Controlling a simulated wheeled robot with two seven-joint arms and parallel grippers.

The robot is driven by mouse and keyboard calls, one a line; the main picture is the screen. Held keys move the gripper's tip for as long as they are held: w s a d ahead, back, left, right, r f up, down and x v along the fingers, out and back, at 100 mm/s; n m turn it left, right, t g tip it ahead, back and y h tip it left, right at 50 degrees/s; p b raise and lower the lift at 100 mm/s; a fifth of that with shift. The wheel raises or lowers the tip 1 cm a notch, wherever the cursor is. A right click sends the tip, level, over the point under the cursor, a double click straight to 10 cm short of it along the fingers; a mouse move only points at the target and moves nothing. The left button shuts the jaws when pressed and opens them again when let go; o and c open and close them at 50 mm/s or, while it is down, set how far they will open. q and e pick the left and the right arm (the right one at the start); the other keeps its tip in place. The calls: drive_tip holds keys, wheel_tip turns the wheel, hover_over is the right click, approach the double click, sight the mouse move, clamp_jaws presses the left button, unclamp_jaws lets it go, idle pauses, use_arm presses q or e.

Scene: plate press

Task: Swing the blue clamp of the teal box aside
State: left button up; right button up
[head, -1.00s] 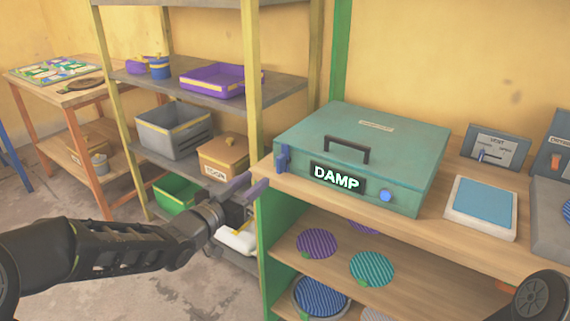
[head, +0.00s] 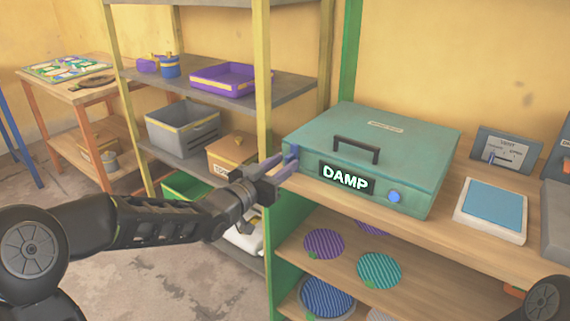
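The teal box (head: 372,150) sits shut on the wooden shelf top, with a dark handle on its lid. Its front label (head: 345,179) reads DAMP, and a round blue button (head: 393,196) is to the right of it. The blue clamp (head: 292,152) is at the box's front left corner and is partly hidden by my gripper. My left gripper (head: 281,166) has its two purple-grey fingers apart, pointing at the clamp from the left. I cannot tell whether they touch the clamp. My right gripper is out of view.
A light-blue pad (head: 493,207) and a small panel with a lever (head: 503,152) stand right of the box. Striped discs lie on the shelf below. A grey rack (head: 225,98) with a purple tray and bins stands at the left, close behind my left arm.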

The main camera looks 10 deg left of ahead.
use_arm(q)
drive_tip(key=shift+w+d, duration=0.25)
drive_tip(key=shift+w, duration=0.3)
clamp_jaws()
